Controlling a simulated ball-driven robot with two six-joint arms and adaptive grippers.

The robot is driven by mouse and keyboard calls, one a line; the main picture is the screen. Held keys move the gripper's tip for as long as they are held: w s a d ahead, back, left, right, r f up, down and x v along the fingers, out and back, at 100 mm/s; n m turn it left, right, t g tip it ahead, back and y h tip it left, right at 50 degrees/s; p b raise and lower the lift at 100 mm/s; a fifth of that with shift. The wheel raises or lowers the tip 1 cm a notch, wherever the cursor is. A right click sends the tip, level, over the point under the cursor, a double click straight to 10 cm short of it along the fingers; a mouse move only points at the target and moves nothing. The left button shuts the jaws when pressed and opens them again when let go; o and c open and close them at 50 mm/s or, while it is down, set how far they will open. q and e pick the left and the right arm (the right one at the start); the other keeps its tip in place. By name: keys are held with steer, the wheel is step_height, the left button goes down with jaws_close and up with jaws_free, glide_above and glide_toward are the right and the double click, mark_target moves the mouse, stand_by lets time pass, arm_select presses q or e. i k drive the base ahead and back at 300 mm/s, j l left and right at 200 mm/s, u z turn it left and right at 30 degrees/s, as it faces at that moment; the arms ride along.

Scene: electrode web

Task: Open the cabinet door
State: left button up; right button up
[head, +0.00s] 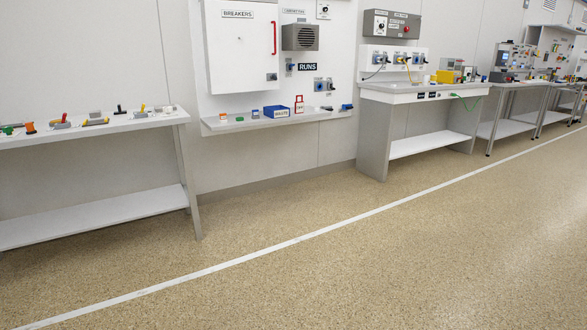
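A white wall cabinet (240,62) hangs on a pale panel in the upper middle of the head view. Its flat front door carries a "BREAKERS" label near the top. A red vertical handle (274,38) is on the door's right side, and a small dark latch or lock (271,76) sits low on the same side. The door looks shut. The inside of the cabinet is hidden. Neither of my grippers shows in the head view.
Below the cabinet, a narrow shelf (225,125) holds a blue bin (276,112) and small parts. A white bench (100,126) stands left, another bench (420,95) right. The speckled floor (330,270) in front is clear, crossed by a white line.

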mark_target(246, 48)
steer(key=i, duration=1.25)
steer(key=i+l+u, duration=0.15)
steer(key=i, duration=1.15)
